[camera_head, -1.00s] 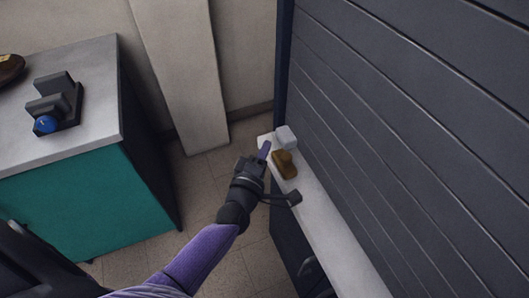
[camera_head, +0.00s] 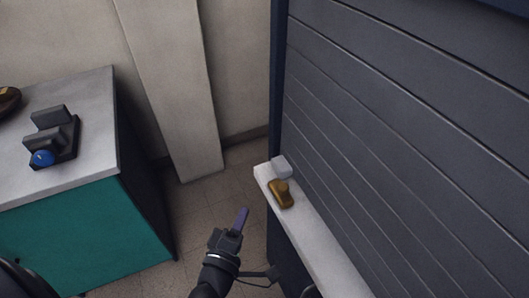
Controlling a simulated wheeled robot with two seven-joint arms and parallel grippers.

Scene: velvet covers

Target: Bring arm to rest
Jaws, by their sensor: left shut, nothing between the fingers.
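My left gripper (camera_head: 241,220) is in the lower middle of the head view, with its arm coming up from the bottom edge. Its purple-grey fingers are together and hold nothing. It hangs over the tiled floor, left of a narrow white ledge (camera_head: 318,242) and apart from it. My right gripper is not in the view.
On the ledge sit a golden-brown object (camera_head: 280,194) and a light grey block (camera_head: 282,167), beside a dark slatted panel (camera_head: 410,130). At left a teal-sided counter (camera_head: 90,235) bears a dark stepped device (camera_head: 54,130) with a blue knob (camera_head: 42,158). Tiled floor (camera_head: 200,205) lies between.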

